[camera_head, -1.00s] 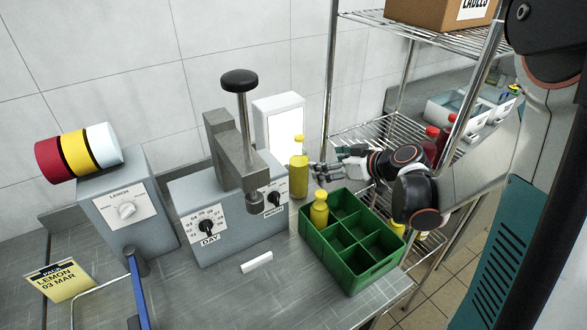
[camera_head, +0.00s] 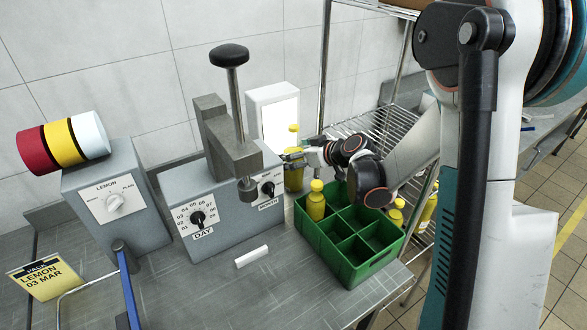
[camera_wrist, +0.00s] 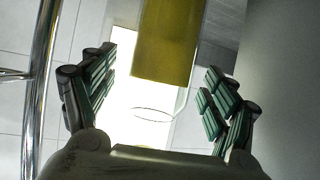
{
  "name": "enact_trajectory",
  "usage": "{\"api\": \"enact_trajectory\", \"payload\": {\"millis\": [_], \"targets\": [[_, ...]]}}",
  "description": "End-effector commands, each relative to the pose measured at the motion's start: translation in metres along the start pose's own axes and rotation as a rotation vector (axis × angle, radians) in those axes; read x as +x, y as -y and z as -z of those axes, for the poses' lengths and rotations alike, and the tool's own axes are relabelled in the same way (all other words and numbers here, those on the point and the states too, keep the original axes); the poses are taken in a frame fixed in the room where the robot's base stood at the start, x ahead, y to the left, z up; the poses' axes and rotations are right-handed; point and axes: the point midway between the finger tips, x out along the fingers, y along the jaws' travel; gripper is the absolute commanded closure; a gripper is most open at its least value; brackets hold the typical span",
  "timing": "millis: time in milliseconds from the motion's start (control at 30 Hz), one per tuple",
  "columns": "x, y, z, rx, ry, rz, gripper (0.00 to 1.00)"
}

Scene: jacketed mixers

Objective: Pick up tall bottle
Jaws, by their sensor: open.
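The tall yellow bottle (camera_head: 294,178) stands upright on the metal counter behind the green crate, in front of a bright white panel. My gripper (camera_head: 292,156) is at its upper part in the head view, with the fingers overlapping it. In the wrist view the yellow bottle (camera_wrist: 168,42) appears between the two spread green-padded fingers of my gripper (camera_wrist: 163,88), toward their tips. A gap shows on each side, so the fingers are open and not closed on it.
The green crate (camera_head: 347,266) sits close in front, with a shorter yellow bottle (camera_head: 316,203) in one compartment. The grey lever machine (camera_head: 222,205) stands just left. A wire shelf (camera_head: 372,128) is behind right. A white block (camera_head: 251,256) lies on the counter.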

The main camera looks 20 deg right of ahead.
Motion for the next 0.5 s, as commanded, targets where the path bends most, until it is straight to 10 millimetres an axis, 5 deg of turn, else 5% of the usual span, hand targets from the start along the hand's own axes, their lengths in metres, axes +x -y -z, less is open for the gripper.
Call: {"api": "enact_trajectory", "payload": {"millis": [333, 500], "targets": [[0.0136, -0.0005, 0.0005, 0.001, 0.0, -0.001, 0.23], [0.0135, -0.0005, 0.0004, 0.001, 0.0, -0.001, 0.62]]}}
